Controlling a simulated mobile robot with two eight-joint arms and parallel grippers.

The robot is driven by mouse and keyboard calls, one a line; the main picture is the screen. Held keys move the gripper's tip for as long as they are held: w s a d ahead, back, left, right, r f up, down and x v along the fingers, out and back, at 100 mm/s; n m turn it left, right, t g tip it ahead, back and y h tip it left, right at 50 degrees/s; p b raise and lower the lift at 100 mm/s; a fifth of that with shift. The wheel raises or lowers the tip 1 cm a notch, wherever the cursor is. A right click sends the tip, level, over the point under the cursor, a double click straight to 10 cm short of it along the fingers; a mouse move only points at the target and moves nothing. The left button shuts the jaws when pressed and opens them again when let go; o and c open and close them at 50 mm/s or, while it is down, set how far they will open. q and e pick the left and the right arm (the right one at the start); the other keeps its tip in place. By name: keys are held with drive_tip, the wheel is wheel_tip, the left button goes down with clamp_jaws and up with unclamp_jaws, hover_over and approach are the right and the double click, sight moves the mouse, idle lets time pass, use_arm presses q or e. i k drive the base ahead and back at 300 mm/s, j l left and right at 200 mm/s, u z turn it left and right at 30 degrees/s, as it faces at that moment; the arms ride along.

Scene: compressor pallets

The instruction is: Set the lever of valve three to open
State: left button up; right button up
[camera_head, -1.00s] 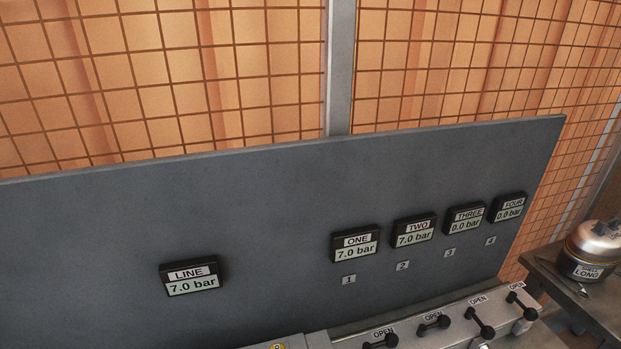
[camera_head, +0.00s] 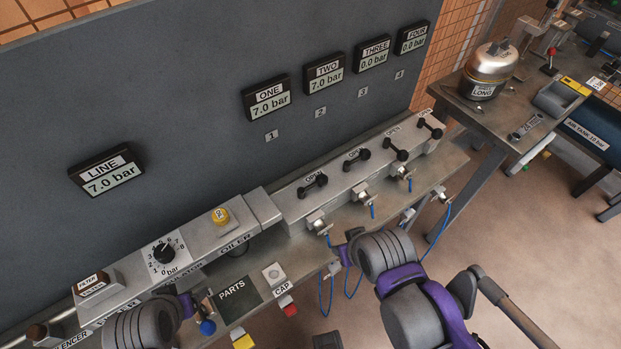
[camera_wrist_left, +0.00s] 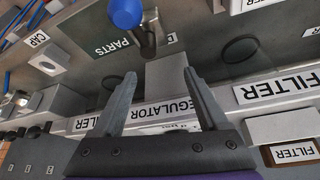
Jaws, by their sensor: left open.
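The lever of valve three (camera_head: 396,149) is black, third in a row of levers on the grey valve block below the gauge panel. It lies at a different angle from the levers of valve one (camera_head: 313,186) and valve two (camera_head: 357,160), matching valve four's (camera_head: 431,127). Gauge THREE (camera_head: 374,53) reads 0.0 bar. My left gripper (camera_wrist_left: 160,78) is open and empty, its fingers over the bench near the REGULATOR label, well left of valve three in the head view. My right arm (camera_head: 410,300) is in front of the bench; its fingers are not clear.
A blue knob (camera_wrist_left: 126,13) stands just beyond the left fingers. Blue hoses (camera_head: 325,295) hang below the valve block. A side table (camera_head: 478,118) with a metal shell (camera_head: 492,62) stands right.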

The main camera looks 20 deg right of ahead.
sight(402, 155)
drive_tip(key=k+l+z, duration=0.15)
drive_tip(key=l+z, duration=0.15)
drive_tip(key=z, duration=0.2)
drive_tip(key=l+z, duration=0.45)
drive_tip(key=k+j, duration=0.05)
drive_tip(key=j, duration=0.05)
